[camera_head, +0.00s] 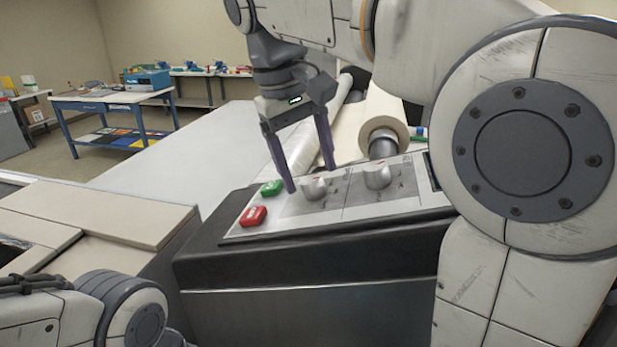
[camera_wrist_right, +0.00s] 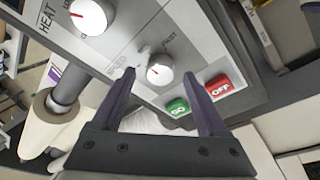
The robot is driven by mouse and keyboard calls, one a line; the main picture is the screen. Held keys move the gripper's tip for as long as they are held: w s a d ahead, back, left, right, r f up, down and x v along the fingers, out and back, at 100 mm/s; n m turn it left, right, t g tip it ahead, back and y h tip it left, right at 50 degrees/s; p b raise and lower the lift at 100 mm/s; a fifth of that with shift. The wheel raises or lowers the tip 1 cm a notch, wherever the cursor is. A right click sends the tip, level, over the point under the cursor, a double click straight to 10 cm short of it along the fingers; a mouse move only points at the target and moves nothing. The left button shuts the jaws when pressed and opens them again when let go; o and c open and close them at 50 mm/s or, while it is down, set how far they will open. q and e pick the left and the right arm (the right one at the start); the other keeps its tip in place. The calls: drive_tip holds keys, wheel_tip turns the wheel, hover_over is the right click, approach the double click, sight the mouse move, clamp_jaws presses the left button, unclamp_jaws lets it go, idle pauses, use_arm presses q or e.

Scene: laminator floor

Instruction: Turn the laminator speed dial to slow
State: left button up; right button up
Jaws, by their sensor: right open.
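The speed dial (camera_head: 314,187) is a white round knob on the sloping control panel (camera_head: 340,203). In the right wrist view the speed dial (camera_wrist_right: 159,71) shows a small red mark on its face, beside the printed word SPEED. My right gripper (camera_head: 309,178) is open over the panel, pointing down. In the right wrist view its fingertips (camera_wrist_right: 159,74) appear on either side of the speed dial. I cannot tell if they touch it, and nothing looks gripped. My left arm shows at the lower left, but its gripper is out of sight.
The heat dial (camera_head: 377,176) is beside the speed dial, to its right. A green button (camera_head: 271,188) and a red OFF button (camera_head: 253,215) are left of the dials. A film roll (camera_head: 383,132) stands behind the panel. A blue-legged table (camera_head: 110,98) is far left.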

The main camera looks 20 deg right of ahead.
drive_tip(key=shift+x, duration=0.95)
clamp_jaws()
drive_tip(key=shift+r+n+y+p, duration=0.25)
drive_tip(key=shift+n+y+p, duration=0.05)
drive_tip(key=shift+n+p, duration=0.95)
drive_tip(key=n+p, duration=0.2)
drive_tip(key=n, duration=0.1)
drive_tip(key=shift+d+n+g+y+p, duration=0.1)
drive_tip(key=shift+n+g+y+p, duration=0.2)
drive_tip(key=shift+y+p, duration=0.1)
drive_tip(key=n+p, duration=0.2)
drive_tip(key=n, duration=0.1)
drive_tip(key=shift+w+g+p, duration=0.1)
drive_tip(key=shift+g+p, duration=0.2)
drive_tip(key=shift+d+f+n+y+p, duration=0.15)
drive_tip(key=shift+n+y+p, duration=0.25)
drive_tip(key=shift+n+p, duration=0.55)
drive_tip(key=shift+n, duration=0.4)
